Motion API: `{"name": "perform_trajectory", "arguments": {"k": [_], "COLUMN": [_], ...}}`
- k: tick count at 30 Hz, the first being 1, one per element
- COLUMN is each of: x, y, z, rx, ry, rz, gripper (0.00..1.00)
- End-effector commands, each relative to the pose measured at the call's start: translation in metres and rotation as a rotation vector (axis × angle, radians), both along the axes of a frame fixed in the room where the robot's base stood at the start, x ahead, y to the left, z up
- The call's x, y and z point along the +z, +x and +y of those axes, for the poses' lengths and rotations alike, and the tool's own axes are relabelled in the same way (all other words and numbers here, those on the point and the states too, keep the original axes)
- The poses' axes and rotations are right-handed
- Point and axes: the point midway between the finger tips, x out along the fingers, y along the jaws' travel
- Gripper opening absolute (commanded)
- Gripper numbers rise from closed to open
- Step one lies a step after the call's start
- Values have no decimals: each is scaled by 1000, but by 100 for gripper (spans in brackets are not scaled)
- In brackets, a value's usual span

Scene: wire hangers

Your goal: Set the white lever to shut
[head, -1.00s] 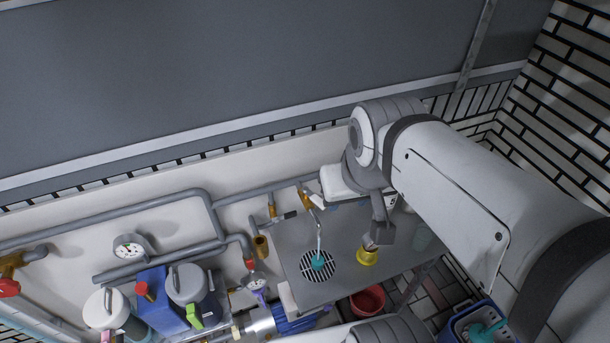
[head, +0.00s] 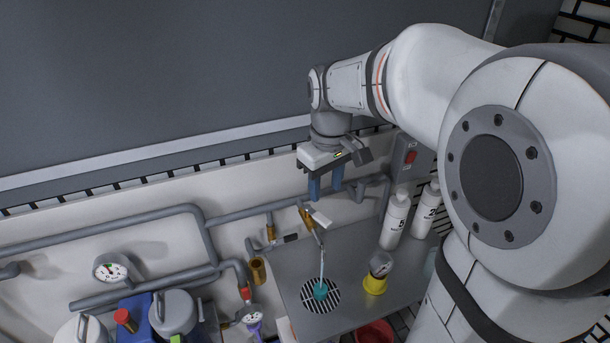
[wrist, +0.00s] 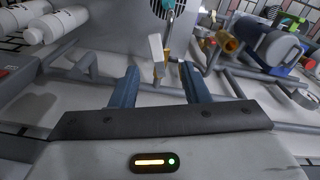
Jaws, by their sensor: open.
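The white lever (head: 320,218) sits on a brass valve (head: 306,217) on the wall pipe, above the table. It sticks out to the right and slightly down in the head view. The wrist view shows the white lever (wrist: 156,50) just beyond the fingertips, between their lines. My gripper (head: 325,191) is open and empty, pointing down, with its blue fingers just above the lever. In the wrist view the open jaws (wrist: 159,72) do not visibly touch the lever. A thin spout or stream runs from below the valve to a teal patch (head: 320,289).
A second brass valve (head: 270,231) with a dark handle is to the left. A round drain grate (head: 309,300) lies in the grey tabletop (head: 345,253). White bottles (head: 394,222) and a yellow-based gauge (head: 376,281) stand right. A switch box (head: 408,158) hangs on the wall.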

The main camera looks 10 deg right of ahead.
Motion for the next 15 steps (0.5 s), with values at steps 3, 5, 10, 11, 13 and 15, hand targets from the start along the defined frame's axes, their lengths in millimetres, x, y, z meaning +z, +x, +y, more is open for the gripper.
{"name": "perform_trajectory", "arguments": {"k": [3,5,10,11,13,15], "x": [-20,-24,-35,-39,-49,-61], "y": [17,22,26,26,25,25], "z": [0,0,0,0,0,0], "rx": [48,63,79,79,79,79], "ry": [-1,-1,-1,0,-1,0], "rz": [32,43,54,56,54,56], "gripper": [42,42,42,42,42,42]}}
